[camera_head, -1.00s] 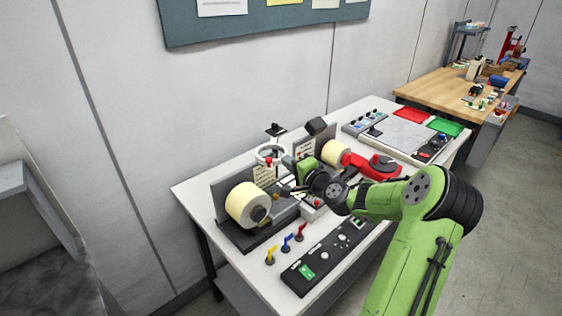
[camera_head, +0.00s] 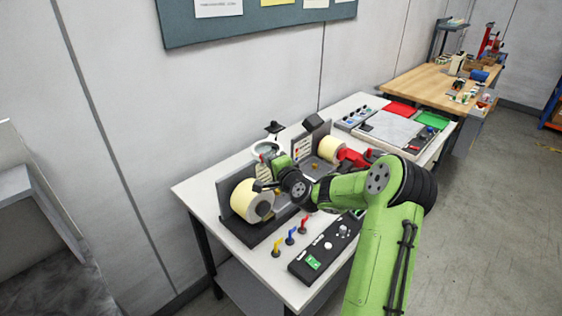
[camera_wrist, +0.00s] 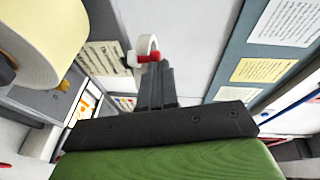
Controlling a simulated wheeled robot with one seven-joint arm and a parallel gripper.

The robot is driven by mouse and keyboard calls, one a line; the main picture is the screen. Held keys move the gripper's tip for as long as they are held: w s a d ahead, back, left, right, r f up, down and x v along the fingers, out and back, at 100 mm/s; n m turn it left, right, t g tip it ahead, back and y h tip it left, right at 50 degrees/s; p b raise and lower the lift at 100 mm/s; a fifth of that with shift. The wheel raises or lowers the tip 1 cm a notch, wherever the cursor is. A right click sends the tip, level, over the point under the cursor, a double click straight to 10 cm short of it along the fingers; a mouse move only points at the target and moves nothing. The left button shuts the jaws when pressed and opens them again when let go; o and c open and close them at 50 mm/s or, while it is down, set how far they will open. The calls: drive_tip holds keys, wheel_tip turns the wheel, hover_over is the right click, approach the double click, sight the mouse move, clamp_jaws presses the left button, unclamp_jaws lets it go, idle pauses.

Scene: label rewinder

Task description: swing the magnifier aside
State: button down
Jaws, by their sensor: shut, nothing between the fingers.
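The magnifier (camera_head: 267,148) is a white ring with a red knob, standing at the back of the bench behind the near label roll. It also shows in the wrist view as a white ring (camera_wrist: 144,44), with the red knob (camera_wrist: 146,58) below it. My gripper (camera_wrist: 156,68) is shut and empty. Its dark fingertips point at the red knob and overlap its edge in the wrist view; I cannot tell whether they touch. In the head view my gripper (camera_head: 272,159) is small and partly hides the magnifier's lower part.
A cream label roll (camera_head: 247,199) stands left of my gripper, and a second roll (camera_head: 329,149) is to the right beside a red part (camera_head: 352,158). Yellow, blue and red levers (camera_head: 290,236) and a black control panel (camera_head: 325,248) line the front. A wall is close behind.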

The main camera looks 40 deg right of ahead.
sight(257, 159)
drive_tip(key=w+a, duration=0.2)
drive_tip(key=a, duration=0.1)
drive_tip(key=shift+w+p, duration=0.3)
drive_tip(key=shift+w+a+p, duration=0.3)
drive_tip(key=shift+w+a, duration=0.5)
drive_tip(key=shift+w, duration=0.3)
drive_tip(key=shift+w+a+f, duration=0.1)
drive_tip(key=shift+w+f, duration=0.05)
drive_tip(key=shift+w, duration=0.35)
drive_tip(key=shift+a, duration=0.15)
